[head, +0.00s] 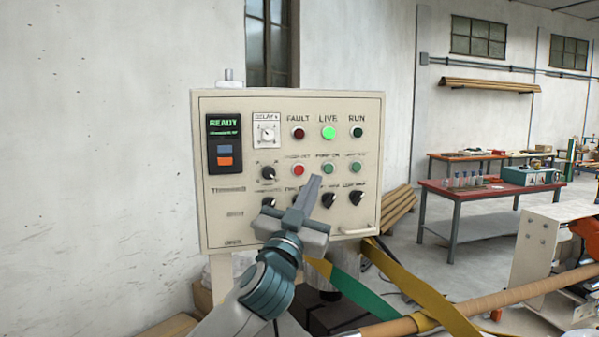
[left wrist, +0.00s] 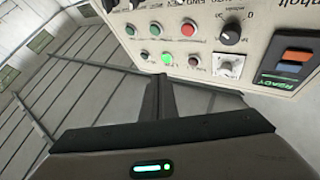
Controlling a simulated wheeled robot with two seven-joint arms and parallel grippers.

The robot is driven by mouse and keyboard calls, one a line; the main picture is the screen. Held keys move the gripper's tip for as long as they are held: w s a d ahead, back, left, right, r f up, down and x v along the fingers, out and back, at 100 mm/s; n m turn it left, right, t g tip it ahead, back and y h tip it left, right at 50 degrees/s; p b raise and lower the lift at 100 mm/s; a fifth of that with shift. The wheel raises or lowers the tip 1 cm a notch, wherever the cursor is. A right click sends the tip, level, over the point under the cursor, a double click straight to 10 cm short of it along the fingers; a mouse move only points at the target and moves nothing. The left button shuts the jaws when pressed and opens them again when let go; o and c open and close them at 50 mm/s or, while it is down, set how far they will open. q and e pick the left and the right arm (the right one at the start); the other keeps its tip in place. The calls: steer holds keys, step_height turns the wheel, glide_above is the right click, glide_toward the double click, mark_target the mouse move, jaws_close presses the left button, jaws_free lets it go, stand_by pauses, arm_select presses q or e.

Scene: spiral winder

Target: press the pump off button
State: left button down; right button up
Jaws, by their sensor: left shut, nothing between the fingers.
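The control panel (head: 220,220) is a cream box facing me. A red button (head: 298,170) sits in its second row, under the dark red FAULT lamp; the small label above it is blurred, but the green button (head: 327,169) beside it seems marked PUMP ON. My left gripper (head: 313,182) is shut and empty, its fingers pointing up in front of the panel, just below and between these two buttons. In the left wrist view the panel is upside down, with the red button (left wrist: 187,29) above the shut fingertips (left wrist: 160,80). I cannot tell the gap to the panel. My right gripper is not in view.
Several dark knobs (head: 357,198) line the panel below the buttons, and the lit green LIVE lamp (head: 328,133) is above. A READY display (head: 224,143) is at left. A brown tube (head: 490,302) and yellow strap (head: 420,295) lie at lower right. A red-topped table (head: 455,190) stands behind.

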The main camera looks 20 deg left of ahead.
arm_select(q)
steer(key=shift+w, duration=0.1)
steer(key=b, duration=0.1)
glide_toward(299, 170)
steer(key=shift+w+d+r, duration=1.6)
steer(key=shift+d+r, duration=0.05)
steer(key=shift+r, duration=0.2)
steer(key=shift+w+a, duration=0.4)
steer(key=shift+w, duration=0.2)
steer(key=shift+w+a+r+b, duration=0.1)
steer(key=shift+w+a+b, duration=0.3)
steer(key=shift+w, duration=0.2)
stand_by(0.9)
steer(key=shift+s+d, duration=0.4)
steer(key=shift+s, duration=0.25)
stand_by(0.4)
